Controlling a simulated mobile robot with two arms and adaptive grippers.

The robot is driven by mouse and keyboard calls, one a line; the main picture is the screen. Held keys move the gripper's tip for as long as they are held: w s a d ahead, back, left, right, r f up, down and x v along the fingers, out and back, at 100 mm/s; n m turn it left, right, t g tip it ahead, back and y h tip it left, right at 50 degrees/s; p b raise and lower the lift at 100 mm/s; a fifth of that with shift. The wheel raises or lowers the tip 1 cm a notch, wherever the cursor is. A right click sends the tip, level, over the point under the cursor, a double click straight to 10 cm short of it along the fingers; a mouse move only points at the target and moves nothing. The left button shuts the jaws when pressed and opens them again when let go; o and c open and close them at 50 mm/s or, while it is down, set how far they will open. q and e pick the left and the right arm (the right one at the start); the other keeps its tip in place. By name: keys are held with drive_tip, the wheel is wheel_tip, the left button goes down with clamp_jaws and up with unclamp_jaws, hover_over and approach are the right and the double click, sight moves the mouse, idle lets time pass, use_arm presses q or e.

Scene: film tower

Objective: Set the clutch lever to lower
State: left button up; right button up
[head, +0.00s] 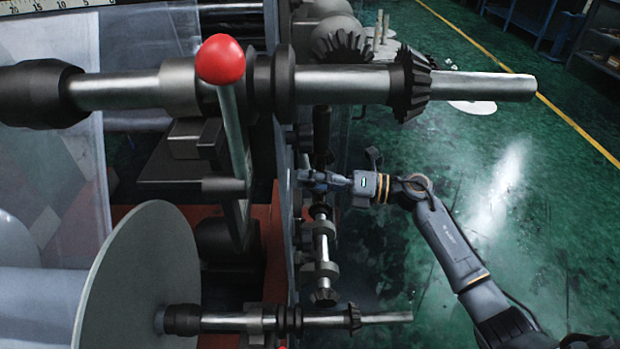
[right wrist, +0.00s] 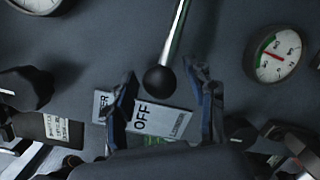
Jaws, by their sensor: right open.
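In the right wrist view a metal lever with a black ball knob (right wrist: 160,79) comes down from the top of a dark panel. Its knob is over a white label plate (right wrist: 165,117) marked OFF in the middle; a word ending in ER is partly visible at its left, and the right end is too small to read. My right gripper (right wrist: 160,92) is open, one finger on each side of the knob, with visible gaps. In the head view my right gripper (head: 312,180) reaches left to the machine's side; the black-knobbed lever cannot be made out there. My left gripper is out of view.
Two dial gauges, one at the right (right wrist: 273,54), flank the lever. In the head view, a red-knobbed lever (head: 221,60), a geared shaft (head: 465,86) and a large grey disc (head: 150,270) stand left and above. Green floor (head: 540,220) is open to the right.

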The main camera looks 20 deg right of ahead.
drive_tip(key=shift+a, duration=0.15)
drive_tip(key=shift+c, duration=0.4)
clamp_jaws()
drive_tip(key=shift+f, duration=0.1)
